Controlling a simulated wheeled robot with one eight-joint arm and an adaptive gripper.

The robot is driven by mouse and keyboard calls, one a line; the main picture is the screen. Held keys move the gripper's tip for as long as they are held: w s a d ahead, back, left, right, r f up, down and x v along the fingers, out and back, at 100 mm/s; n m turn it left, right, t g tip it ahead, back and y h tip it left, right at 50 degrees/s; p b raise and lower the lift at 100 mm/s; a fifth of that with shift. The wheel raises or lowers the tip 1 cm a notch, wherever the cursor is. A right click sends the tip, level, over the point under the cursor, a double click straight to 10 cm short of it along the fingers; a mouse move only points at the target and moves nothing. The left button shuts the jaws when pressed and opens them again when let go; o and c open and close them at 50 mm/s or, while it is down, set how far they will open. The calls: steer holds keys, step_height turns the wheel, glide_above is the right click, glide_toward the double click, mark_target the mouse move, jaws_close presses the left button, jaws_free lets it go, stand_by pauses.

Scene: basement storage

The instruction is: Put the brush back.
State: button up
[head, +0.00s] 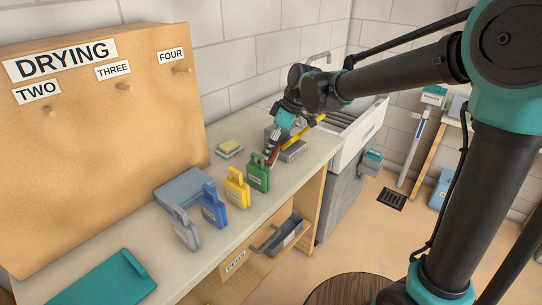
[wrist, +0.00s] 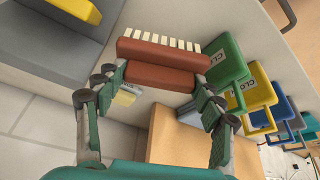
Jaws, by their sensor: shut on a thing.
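My gripper (head: 270,149) is shut on the brush (head: 273,158), which has a red-brown body. In the wrist view, the brush (wrist: 163,58) lies across between the two fingers of my gripper (wrist: 160,88), its row of white bristles on the side away from my palm. In the head view, the brush is just behind the green container, low over or on the counter (head: 245,195); I cannot tell whether it touches. A tan drying board (head: 110,150) stands at the left, with wooden pegs by the TWO, THREE and FOUR labels.
A green container (head: 258,172), a yellow one (head: 236,188), a blue one (head: 213,206) and a grey one (head: 185,228) stand along the counter. A sponge dish (head: 230,149), a blue-grey tray (head: 184,190) and a teal tray (head: 104,282) lie there. A sink (head: 365,128) is beyond.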

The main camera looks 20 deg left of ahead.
mark_target(273, 152)
steer(key=shift+f, duration=2)
steer(key=o, duration=1.2)
steer(key=shift+f, duration=0.1)
steer(key=v, duration=1.2)
